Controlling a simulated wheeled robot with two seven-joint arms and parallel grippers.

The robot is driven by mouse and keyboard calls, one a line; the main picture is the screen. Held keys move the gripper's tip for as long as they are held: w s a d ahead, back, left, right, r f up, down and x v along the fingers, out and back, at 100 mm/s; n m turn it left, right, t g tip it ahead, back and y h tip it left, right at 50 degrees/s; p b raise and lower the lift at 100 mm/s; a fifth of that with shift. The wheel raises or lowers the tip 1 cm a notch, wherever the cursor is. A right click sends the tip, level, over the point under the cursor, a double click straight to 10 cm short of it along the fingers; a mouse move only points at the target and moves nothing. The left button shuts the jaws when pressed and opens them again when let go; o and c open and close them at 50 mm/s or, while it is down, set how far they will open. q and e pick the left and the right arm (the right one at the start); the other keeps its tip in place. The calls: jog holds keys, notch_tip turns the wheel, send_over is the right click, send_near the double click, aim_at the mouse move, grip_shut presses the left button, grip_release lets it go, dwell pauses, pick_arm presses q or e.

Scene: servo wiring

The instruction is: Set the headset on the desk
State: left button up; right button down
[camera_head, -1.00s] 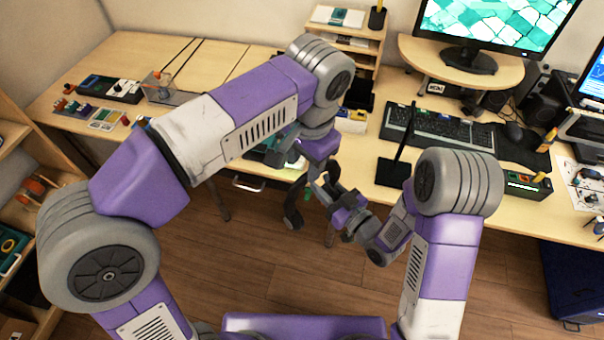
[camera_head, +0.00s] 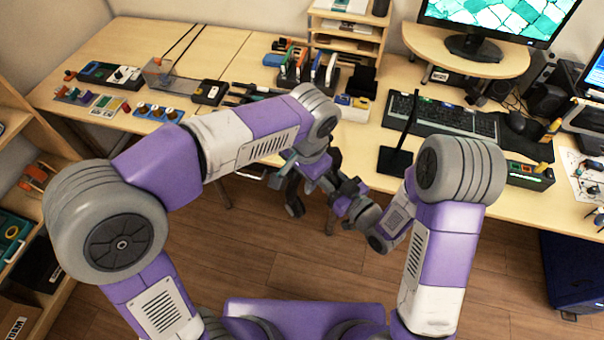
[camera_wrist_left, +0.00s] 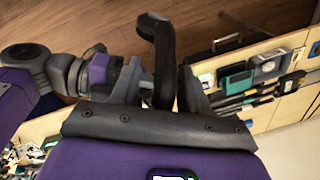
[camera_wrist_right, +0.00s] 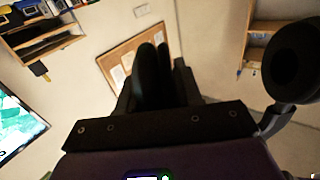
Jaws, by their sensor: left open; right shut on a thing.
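The black headset (camera_head: 293,204) is held up in front of the desk edge, partly hidden behind my arms in the head view. My right gripper (camera_head: 348,190) is shut on its band. In the right wrist view, the dark band (camera_wrist_right: 150,75) lies between the fingers and a round ear cup (camera_wrist_right: 298,62) hangs at the right. My left gripper (camera_head: 316,172) is open close to the headset. In the left wrist view, a black padded part of the headset (camera_wrist_left: 163,60) stands between the open fingers. Whether they touch it cannot be told.
The desk (camera_head: 365,170) has a bare front strip beside a black post on a flat base (camera_head: 394,160). A keyboard (camera_head: 440,118), monitor stand (camera_head: 470,58) and tool rack (camera_head: 305,72) stand behind. Small parts crowd the left end. A shelf (camera_head: 30,150) stands at far left.

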pick_arm(q)
grip_shut()
pick_arm(e)
jog(key=c, duration=0.7)
grip_release()
